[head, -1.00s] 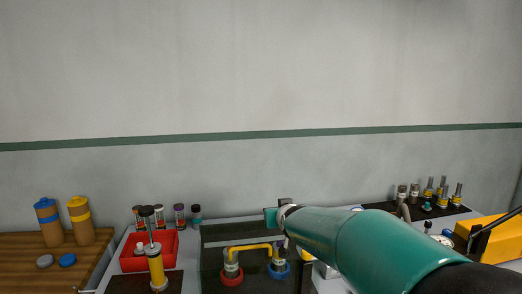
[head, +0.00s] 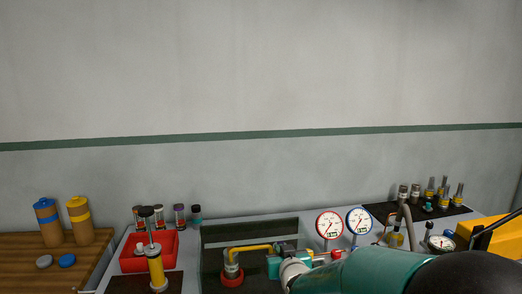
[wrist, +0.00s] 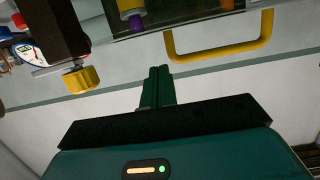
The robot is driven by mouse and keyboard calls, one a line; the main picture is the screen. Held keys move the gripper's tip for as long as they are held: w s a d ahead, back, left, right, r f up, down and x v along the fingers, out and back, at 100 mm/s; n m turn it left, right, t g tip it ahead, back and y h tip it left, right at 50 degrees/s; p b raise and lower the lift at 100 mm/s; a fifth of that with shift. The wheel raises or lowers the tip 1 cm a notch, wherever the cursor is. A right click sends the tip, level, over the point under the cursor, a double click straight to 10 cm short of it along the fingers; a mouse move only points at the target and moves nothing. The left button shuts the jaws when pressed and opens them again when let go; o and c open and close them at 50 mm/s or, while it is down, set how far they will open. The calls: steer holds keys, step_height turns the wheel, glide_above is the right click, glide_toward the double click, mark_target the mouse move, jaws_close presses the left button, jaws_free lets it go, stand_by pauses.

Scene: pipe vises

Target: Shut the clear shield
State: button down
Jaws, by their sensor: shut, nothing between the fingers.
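I cannot clearly make out the clear shield; its outline is lost against the dark panel (head: 222,232) at the back of the bench, and I cannot tell how far open it stands. My gripper (head: 286,246) is low over the bench in the head view, at the right end of a yellow U-shaped bar (head: 250,248). The fingers (wrist: 156,88) are together and empty in the wrist view. The yellow bar (wrist: 222,52) shows there, apart from the fingertips. A yellow knob (wrist: 82,80) on a dark block is at the upper left.
Two round gauges (head: 330,224) stand right of my gripper. A red tray (head: 160,252) and a yellow cylinder (head: 157,270) are on the left. Bottles crowd the right back on a black mat (head: 455,211). A yellow box (head: 495,240) is at the far right.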

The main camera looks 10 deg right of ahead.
steer(key=shift+s+f, duration=0.15)
steer(key=shift+f, duration=0.45)
steer(key=shift+s+f, duration=0.15)
steer(key=shift+f, duration=0.4)
